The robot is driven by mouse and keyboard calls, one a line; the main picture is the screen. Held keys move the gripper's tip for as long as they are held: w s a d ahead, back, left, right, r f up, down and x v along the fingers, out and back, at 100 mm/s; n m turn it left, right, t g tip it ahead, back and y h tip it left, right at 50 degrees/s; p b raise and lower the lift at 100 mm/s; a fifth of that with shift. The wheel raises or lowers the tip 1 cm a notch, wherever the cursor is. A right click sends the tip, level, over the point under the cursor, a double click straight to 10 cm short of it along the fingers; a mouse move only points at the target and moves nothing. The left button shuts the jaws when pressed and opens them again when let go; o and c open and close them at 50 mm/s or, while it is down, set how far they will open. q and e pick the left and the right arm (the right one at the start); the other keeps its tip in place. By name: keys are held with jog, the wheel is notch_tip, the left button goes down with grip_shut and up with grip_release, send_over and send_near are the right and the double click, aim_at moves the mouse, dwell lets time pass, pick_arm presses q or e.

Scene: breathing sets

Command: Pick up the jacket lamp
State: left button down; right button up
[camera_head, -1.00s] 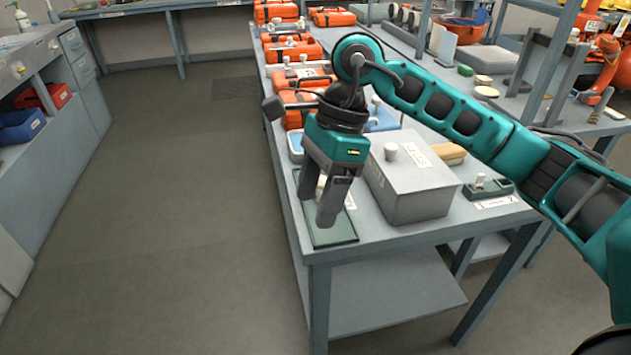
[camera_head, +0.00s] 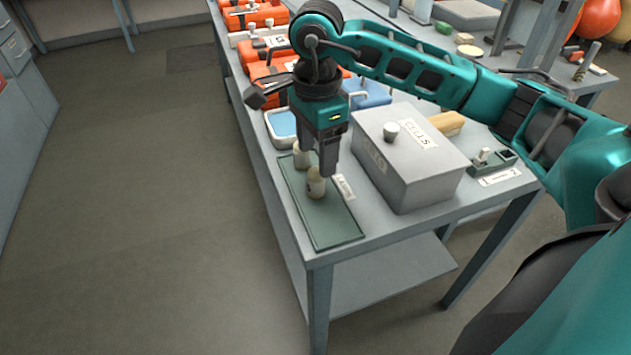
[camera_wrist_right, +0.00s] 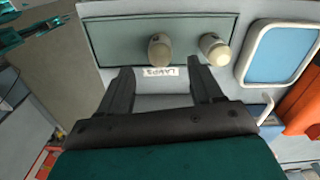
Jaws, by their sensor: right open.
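Two small lamp-like pieces with cream tops stand on a green tray (camera_head: 335,228) at the near left corner of the table. The nearer one (camera_head: 315,185) is the left piece in the right wrist view (camera_wrist_right: 160,50); the farther one (camera_head: 300,158) is the right piece there (camera_wrist_right: 214,49). I cannot tell which is the jacket lamp. A "LAMPS" label (camera_wrist_right: 160,72) lies beside the tray. My right gripper (camera_head: 326,165) is open and empty, beside the pieces on the label side. In the right wrist view its fingers (camera_wrist_right: 160,78) point toward the tray, apart from both pieces.
A grey lidded box (camera_head: 415,170) stands close to the right of my gripper. A blue tray (camera_head: 282,128) and orange cases (camera_head: 270,70) are behind. A small green holder (camera_head: 492,160) sits at the right. The floor left of the table is clear.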

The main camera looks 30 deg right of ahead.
aim_at(317, 168)
jog(key=shift+d+f, duration=0.1)
jog(key=shift+f, duration=2.6)
jog(key=c, duration=1.1)
